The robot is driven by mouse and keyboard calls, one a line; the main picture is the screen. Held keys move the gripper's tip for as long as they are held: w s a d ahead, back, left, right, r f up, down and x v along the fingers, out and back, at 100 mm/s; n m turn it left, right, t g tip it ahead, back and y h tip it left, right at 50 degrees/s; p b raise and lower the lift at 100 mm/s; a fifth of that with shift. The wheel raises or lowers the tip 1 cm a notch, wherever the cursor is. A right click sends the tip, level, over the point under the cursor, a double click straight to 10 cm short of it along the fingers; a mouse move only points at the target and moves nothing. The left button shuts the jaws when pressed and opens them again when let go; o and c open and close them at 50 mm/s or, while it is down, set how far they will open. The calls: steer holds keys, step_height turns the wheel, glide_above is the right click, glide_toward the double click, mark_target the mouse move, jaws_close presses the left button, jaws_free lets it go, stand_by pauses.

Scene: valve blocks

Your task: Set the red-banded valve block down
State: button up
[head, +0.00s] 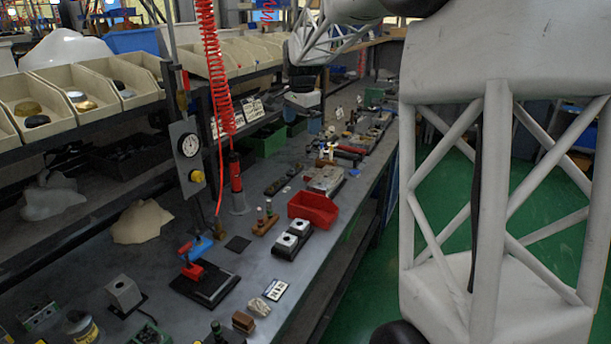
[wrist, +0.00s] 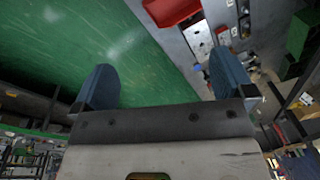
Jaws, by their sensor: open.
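My gripper (wrist: 162,75) is open in the wrist view. Two pale blocks with dark round tops, a near one (head: 286,243) and a far one (head: 299,228), stand upright on a dark base on the bench. I cannot make out a red band on either.
A red bin (head: 313,208) sits near the bench's front edge; it also shows in the wrist view (wrist: 172,9). A metal block (head: 325,179) lies behind it. A wooden stand (head: 265,222), a red-handled clamp (head: 192,268) and a hanging red coil hose (head: 213,70) are nearby.

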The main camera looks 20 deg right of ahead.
steer(key=w+d+f+m, duration=0.2)
steer(key=w+f, duration=0.1)
steer(key=w, duration=0.4)
steer(key=w+d+f+m, duration=0.2)
steer(key=w, duration=0.5)
steer(key=m+g, duration=0.1)
steer(key=m, duration=0.9)
glide_above(312, 172)
steer(key=f, duration=2.6)
steer(key=shift+w, duration=0.2)
steer(key=shift+w+d+f, duration=0.1)
steer(key=shift+f, duration=0.1)
steer(key=shift+f, duration=0.1)
steer(key=shift+f, duration=1.25)
steer(key=shift+f, duration=2.55)
